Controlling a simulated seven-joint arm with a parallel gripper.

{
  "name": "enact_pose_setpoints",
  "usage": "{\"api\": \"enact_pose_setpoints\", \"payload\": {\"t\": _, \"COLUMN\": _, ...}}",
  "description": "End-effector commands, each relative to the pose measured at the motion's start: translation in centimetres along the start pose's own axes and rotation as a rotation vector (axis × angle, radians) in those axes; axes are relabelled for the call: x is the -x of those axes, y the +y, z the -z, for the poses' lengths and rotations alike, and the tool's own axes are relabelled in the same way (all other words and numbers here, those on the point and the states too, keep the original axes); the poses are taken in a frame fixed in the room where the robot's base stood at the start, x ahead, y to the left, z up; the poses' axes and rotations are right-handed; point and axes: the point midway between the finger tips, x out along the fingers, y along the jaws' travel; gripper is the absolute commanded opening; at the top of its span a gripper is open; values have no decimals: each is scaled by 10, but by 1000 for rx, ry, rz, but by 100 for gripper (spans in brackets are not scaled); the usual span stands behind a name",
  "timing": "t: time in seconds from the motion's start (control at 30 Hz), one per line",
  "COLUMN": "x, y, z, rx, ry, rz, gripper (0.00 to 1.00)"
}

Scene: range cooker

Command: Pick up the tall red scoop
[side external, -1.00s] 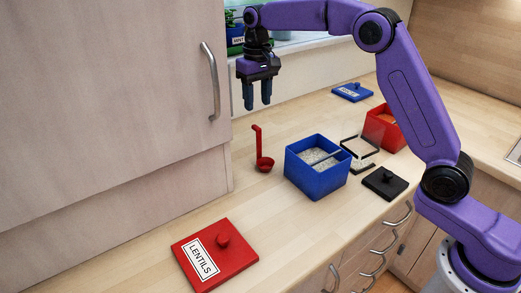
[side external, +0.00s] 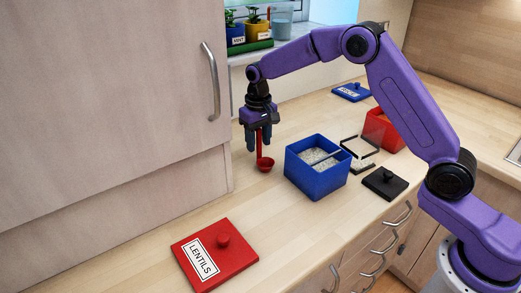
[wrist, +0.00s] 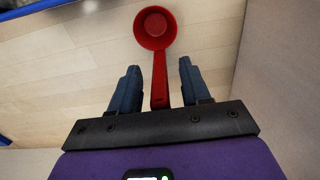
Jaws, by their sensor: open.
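The tall red scoop (side external: 265,164) stands upright on the wooden counter, left of the blue box, with its round bowl at the bottom. My gripper (side external: 259,145) points down at it and is open. In the wrist view the scoop (wrist: 154,30) has its bowl ahead and its handle running back between the two blue fingers of my gripper (wrist: 157,85). There is a gap on each side of the handle. In the side external view the fingers stand on either side of the handle, and its upper part is partly hidden by my gripper.
A blue box (side external: 306,184) with pale contents stands right of the scoop. A red LENTILS lid (side external: 222,262) lies in front. A cabinet (side external: 120,70) is close on the left.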

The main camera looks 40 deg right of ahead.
Motion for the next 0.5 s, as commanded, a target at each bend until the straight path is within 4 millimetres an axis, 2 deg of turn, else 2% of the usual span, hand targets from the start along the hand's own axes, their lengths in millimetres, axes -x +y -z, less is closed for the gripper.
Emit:
{"api": "enact_pose_setpoints", "payload": {"t": 0.3, "x": -6, "y": 0, "z": 0, "rx": 0, "ry": 0, "rz": 0, "gripper": 47}}
{"api": "enact_pose_setpoints", "payload": {"t": 0.37, "x": -6, "y": 0, "z": 0, "rx": 0, "ry": 0, "rz": 0, "gripper": 31}}
{"api": "enact_pose_setpoints", "payload": {"t": 0.43, "x": -6, "y": 0, "z": 0, "rx": 0, "ry": 0, "rz": 0, "gripper": 8}}
{"api": "enact_pose_setpoints", "payload": {"t": 0.47, "x": -6, "y": 0, "z": 0, "rx": 0, "ry": 0, "rz": 0, "gripper": 0}}
{"api": "enact_pose_setpoints", "payload": {"t": 0.5, "x": -6, "y": 0, "z": 0, "rx": 0, "ry": 0, "rz": 0, "gripper": 0}}
